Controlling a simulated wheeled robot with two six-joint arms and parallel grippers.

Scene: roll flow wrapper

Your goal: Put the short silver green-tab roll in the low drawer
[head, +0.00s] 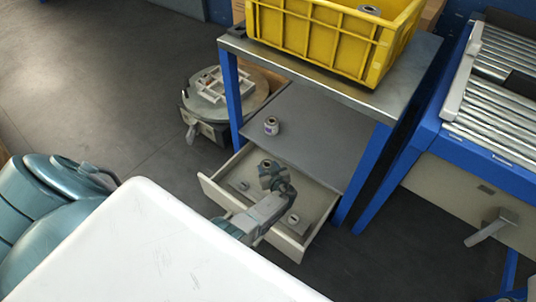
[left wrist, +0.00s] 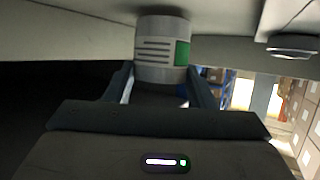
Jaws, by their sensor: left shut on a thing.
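The short roll (left wrist: 162,50) shows in the left wrist view with a pale label, dark print lines and a green tab. My left gripper (left wrist: 160,82) is shut on it, one finger on each side. In the head view my left gripper (head: 270,172) reaches over the low drawer (head: 287,245), which is pulled open under the table. The held roll is hard to make out there, and I cannot tell whether it touches the drawer floor.
Another small roll (head: 271,126) stands on the grey shelf (head: 310,138) above the drawer. A yellow crate (head: 310,38) sits on the tabletop. A roller conveyor (head: 490,125) stands at the right, and a round machine (head: 207,125) at the left. Blue table legs flank the drawer.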

